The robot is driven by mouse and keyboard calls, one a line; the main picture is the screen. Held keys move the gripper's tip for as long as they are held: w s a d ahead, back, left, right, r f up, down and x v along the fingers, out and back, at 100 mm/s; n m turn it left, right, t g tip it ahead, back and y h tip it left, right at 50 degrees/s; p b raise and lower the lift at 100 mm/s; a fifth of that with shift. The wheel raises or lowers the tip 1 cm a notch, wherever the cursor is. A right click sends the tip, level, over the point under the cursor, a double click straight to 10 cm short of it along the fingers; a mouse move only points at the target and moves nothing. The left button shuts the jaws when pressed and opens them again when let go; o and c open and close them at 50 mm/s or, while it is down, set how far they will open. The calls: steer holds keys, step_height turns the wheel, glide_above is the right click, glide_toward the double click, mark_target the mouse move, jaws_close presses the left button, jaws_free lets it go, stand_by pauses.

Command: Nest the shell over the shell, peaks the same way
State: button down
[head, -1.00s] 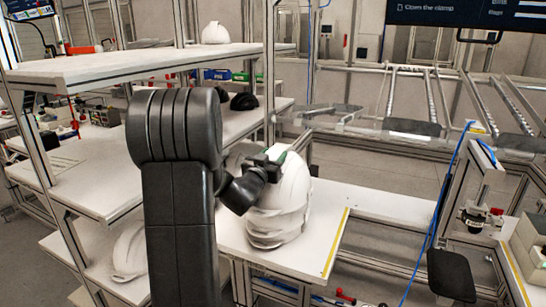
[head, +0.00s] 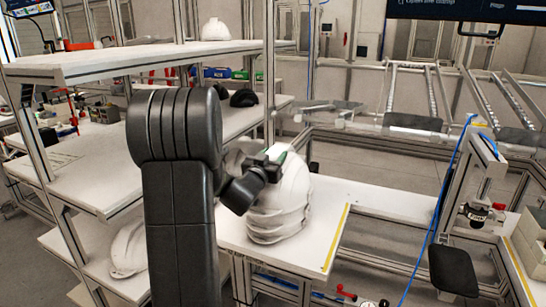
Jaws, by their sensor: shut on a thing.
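A stack of white helmet shells (head: 280,220) stands on the white table (head: 325,225), with several rims showing one above another. The top shell (head: 293,180) sits over the stack. My gripper (head: 280,160) is at the upper left of this top shell and is shut on it. The fingertips are partly hidden by the gripper body and the shell. I cannot tell which way the peaks point.
Black helmets (head: 243,98) lie on the middle shelf. The table's right part is clear up to its yellow edge strip (head: 337,240).

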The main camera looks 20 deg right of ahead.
steer(key=shift+f+b, duration=0.5)
steer(key=c, duration=0.6)
jaws_free()
steer(key=b+v, duration=0.1)
steer(key=v, duration=1.3)
steer(key=shift+b, duration=0.4)
steer(key=shift+w+d, duration=0.1)
steer(key=p+x, duration=0.2)
steer(key=x, duration=1.2)
steer(key=shift+r, duration=0.25)
steer(key=shift+f, duration=0.1)
